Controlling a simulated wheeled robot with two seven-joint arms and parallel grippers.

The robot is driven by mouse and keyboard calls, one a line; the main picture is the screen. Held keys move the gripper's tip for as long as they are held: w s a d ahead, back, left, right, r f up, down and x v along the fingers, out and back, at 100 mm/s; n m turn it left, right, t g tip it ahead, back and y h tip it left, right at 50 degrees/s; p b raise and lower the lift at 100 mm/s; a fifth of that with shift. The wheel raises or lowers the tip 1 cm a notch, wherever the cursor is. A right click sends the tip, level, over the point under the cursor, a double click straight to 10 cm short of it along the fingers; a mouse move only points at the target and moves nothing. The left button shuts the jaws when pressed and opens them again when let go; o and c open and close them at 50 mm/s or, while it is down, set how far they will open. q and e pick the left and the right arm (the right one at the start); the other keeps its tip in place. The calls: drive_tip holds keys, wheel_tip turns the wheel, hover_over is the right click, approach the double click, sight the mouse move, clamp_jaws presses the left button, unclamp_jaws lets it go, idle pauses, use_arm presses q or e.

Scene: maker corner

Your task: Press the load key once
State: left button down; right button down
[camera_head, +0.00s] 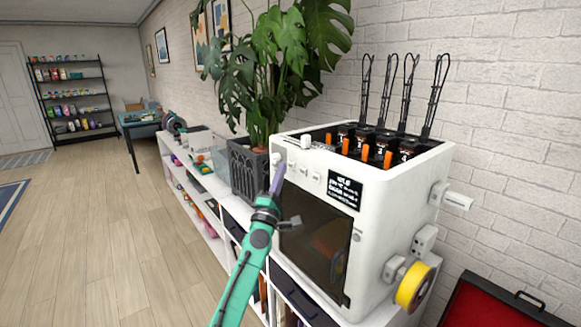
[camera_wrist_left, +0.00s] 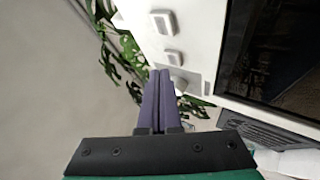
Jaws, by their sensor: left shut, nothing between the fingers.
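The white printer (camera_head: 400,185) stands on the low shelf, with a row of small pale keys (camera_head: 303,174) on its upper front left of a black label. Their markings are too small to read, so I cannot tell which is the load key. In the left wrist view, two raised keys (camera_wrist_left: 173,57) show just beyond the fingers, and a rounder knob (camera_wrist_left: 180,85) shows beside them. My left gripper (camera_head: 279,166) is shut and empty, its purple fingers pointing up at the left end of the row. I cannot tell whether the tips touch the panel. My right gripper is not in view.
A plant in a dark planter (camera_head: 246,180) stands close left of the printer. The printer's dark door (camera_head: 315,235) lies just right of my left arm. A yellow spool (camera_head: 416,287) sticks out at its right side, near an open red-lined case (camera_head: 490,306).

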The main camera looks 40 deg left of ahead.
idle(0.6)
use_arm(q)
drive_tip(key=shift+w+d, duration=0.15)
drive_tip(key=shift+w, duration=0.3)
drive_tip(key=shift+w+d, duration=0.1)
drive_tip(key=shift+w, duration=0.2)
idle(0.6)
drive_tip(key=shift+s+a, duration=0.2)
drive_tip(key=shift+s, duration=0.55)
drive_tip(key=s, duration=0.1)
drive_tip(key=s+a, duration=0.1)
drive_tip(key=s, duration=0.1)
drive_tip(key=s+p, duration=0.1)
drive_tip(key=shift+s+a, duration=0.25)
drive_tip(key=shift+s, duration=0.1)
idle(0.5)
